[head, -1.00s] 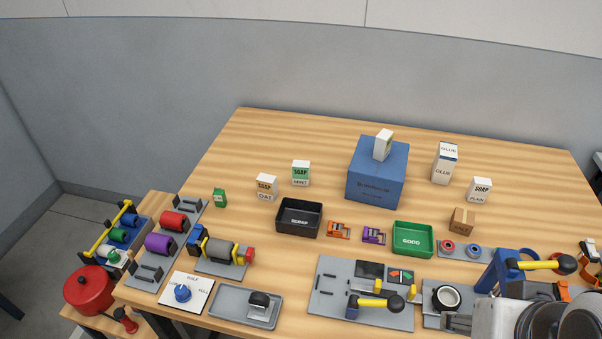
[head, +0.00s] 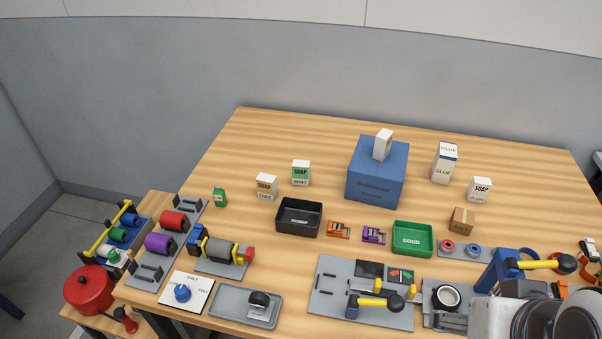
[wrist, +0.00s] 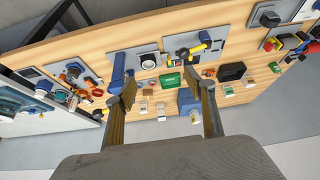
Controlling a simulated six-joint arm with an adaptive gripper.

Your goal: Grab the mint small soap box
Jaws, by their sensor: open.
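The mint soap box (head: 300,173) is a small upright white box with a green SOAP label and the word MINT. In the head view it stands on the table left of the blue box, behind the black scrap bin. In the wrist view it appears as a small pale box (wrist: 228,92), right of the blue box and beyond the right finger. My gripper (wrist: 167,80) is open and empty, high above the table and well apart from the soap box. The gripper's fingers do not show in the head view.
The oat soap box (head: 267,187) stands close by at front left. A blue box (head: 376,172) with a white carton on top stands to the right. The scrap bin (head: 299,218) and green GOOD bin (head: 413,239) lie in front. The table behind the mint box is clear.

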